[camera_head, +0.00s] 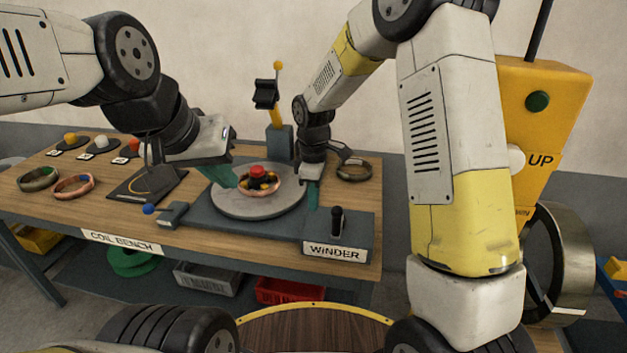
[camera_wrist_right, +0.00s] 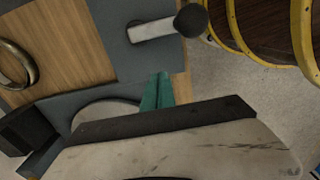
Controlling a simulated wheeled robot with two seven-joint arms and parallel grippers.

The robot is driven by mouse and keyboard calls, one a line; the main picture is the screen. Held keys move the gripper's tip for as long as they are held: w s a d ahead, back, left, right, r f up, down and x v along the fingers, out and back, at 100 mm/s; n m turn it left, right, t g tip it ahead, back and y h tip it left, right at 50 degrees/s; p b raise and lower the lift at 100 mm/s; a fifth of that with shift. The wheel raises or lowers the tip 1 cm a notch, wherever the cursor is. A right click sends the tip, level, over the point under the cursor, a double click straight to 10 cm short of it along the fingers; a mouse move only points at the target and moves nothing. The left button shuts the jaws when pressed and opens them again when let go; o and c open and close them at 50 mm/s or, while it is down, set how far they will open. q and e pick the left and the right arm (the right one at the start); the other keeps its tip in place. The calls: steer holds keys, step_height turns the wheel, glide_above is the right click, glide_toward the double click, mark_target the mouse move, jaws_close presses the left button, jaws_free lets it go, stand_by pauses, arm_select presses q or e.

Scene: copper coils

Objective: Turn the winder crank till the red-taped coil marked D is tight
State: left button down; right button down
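A copper coil (camera_head: 274,187) lies on the winder's round grey turntable (camera_head: 247,208), around a hub with a red knob (camera_head: 258,171). I cannot read a letter D or make out red tape on it. The winder crank has an upright black handle (camera_head: 337,219) at the right; its arm and knob (camera_wrist_right: 190,21) also show in the right wrist view. My right gripper (camera_head: 312,196) points down between turntable and crank, apart from the handle. In the right wrist view its teal fingers (camera_wrist_right: 157,92) are together and empty. My left gripper (camera_head: 222,177) is at the turntable's left edge; its finger gap is unclear.
Two coils lie at the bench's left, one reddish (camera_head: 74,187) and one with green (camera_head: 38,179). Another coil (camera_head: 354,169) lies behind the crank. A post with a yellow-topped lever (camera_head: 278,85) stands behind the turntable.

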steer(key=shift+f, duration=0.25)
steer(key=shift+s+d, duration=0.25)
steer(key=shift+s, duration=0.45)
steer(key=shift+s+d, duration=0.25)
steer(key=shift+s, duration=0.45)
steer(key=shift+s+d, duration=1.05)
steer(key=shift+d, duration=0.05)
steer(key=shift+d, duration=0.1)
